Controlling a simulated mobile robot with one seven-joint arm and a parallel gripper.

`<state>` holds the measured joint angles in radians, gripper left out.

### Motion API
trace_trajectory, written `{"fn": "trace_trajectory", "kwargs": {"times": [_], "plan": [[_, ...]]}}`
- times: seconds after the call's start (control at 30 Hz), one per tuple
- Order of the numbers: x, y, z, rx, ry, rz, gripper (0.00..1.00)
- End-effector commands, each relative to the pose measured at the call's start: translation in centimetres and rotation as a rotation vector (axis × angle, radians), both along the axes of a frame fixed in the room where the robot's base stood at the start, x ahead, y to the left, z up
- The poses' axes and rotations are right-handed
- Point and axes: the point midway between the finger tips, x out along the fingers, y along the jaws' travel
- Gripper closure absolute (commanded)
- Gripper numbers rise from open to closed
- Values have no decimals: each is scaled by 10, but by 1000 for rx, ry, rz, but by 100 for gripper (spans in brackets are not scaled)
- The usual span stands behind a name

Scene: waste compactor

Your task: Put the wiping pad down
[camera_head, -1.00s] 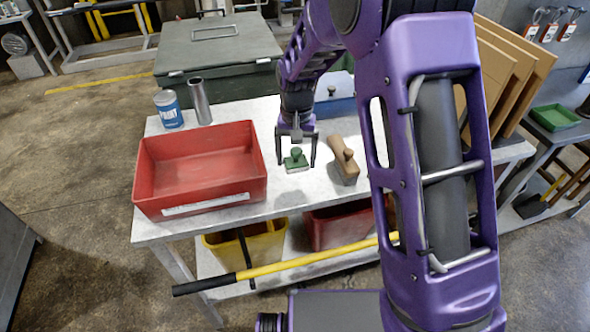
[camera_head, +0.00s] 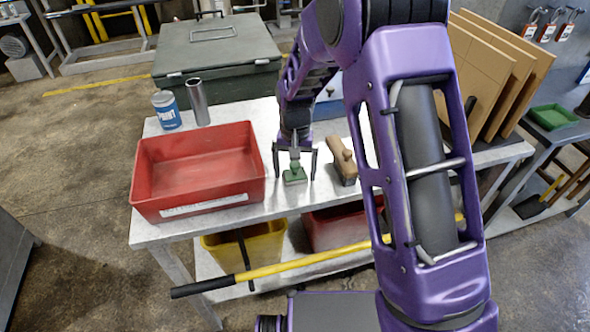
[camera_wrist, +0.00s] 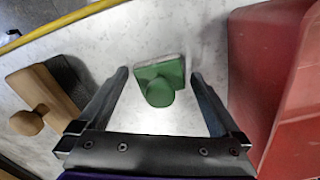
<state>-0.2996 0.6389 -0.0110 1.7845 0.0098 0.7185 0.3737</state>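The wiping pad, a green block with a round green knob and a pale edge (camera_head: 295,177), appears flat on the grey bench top (camera_head: 253,222), right of the red tray. It also shows between my fingers in the wrist view (camera_wrist: 159,82). My gripper (camera_head: 295,178) points down over the pad, one finger on each side. The fingers stand wide apart in the wrist view (camera_wrist: 159,76), with visible gaps between them and the pad. The pad's underside is hidden, so its contact with the bench is not clear.
The red tray (camera_head: 165,205) stands close on the left. A wooden knobbed block (camera_head: 342,160) is close on the right. A paint can (camera_head: 166,110) and metal tube (camera_head: 198,102) stand behind. Yellow (camera_head: 265,250) and red bins (camera_head: 335,232) sit below.

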Motion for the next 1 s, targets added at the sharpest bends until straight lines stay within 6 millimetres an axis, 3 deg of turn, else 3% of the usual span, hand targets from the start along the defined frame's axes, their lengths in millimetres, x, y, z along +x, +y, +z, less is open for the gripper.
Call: {"fn": "trace_trajectory", "kwargs": {"times": [0.23,0.7,1.0], "plan": [[1,0,16,1,-2,0,0],[1,0,109,1,-3,0,0],[0,0,124,0,0,0,0]]}}
